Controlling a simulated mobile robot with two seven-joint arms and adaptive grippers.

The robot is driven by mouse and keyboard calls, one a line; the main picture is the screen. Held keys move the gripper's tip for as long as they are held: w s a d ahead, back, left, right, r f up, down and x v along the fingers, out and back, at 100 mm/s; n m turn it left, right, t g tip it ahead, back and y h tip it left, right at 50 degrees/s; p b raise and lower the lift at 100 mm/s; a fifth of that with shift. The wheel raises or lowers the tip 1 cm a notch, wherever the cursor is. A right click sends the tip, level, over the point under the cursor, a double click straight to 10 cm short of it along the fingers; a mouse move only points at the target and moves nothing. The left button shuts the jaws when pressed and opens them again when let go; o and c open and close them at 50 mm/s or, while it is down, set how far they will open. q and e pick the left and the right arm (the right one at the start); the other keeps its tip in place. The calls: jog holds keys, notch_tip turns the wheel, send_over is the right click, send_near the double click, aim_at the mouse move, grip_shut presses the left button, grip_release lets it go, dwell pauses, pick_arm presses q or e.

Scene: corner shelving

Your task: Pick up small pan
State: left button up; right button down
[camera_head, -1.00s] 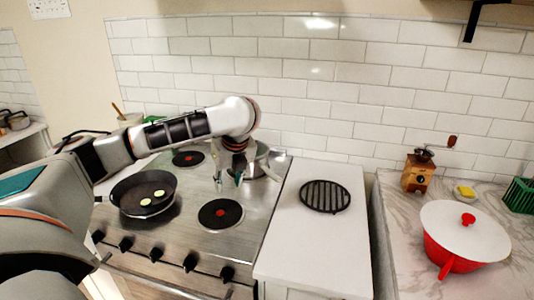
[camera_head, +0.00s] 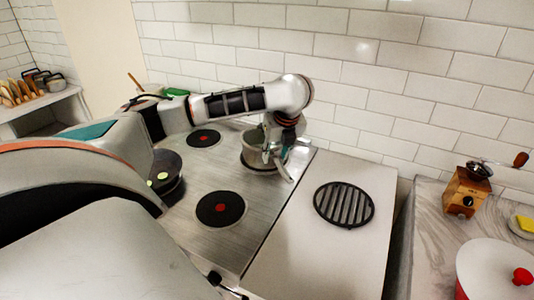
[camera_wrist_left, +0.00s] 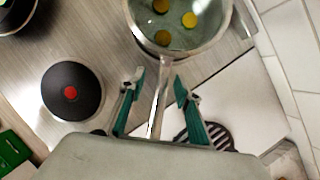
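The small pan (camera_head: 256,158) is a metal saucepan on the back right burner of the stove, partly hidden by my left arm in the head view. In the left wrist view the pan (camera_wrist_left: 205,42) holds yellow round pieces, and its long handle (camera_wrist_left: 157,112) runs down between the fingers. My left gripper (camera_head: 281,163) is at the pan's right side in the head view. In the left wrist view the left gripper (camera_wrist_left: 160,79) is open, with one teal-padded finger on each side of the handle and visible gaps. My right gripper is not in view.
A black frying pan (camera_head: 170,192) with a green slice sits at the left, partly covered by my arm. The front burner (camera_head: 220,209) is empty. A black round grate (camera_head: 344,204) lies on the white counter. A grinder (camera_head: 467,191) and red pot (camera_head: 497,270) are farther right.

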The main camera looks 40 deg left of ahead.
aim_at(276, 158)
pick_arm(q)
jog(key=x, duration=0.4)
jog(key=shift+w, duration=0.35)
jog(key=shift+c, duration=0.3)
grip_shut()
jog(key=shift+w, duration=0.1)
jog(key=shift+r, duration=0.1)
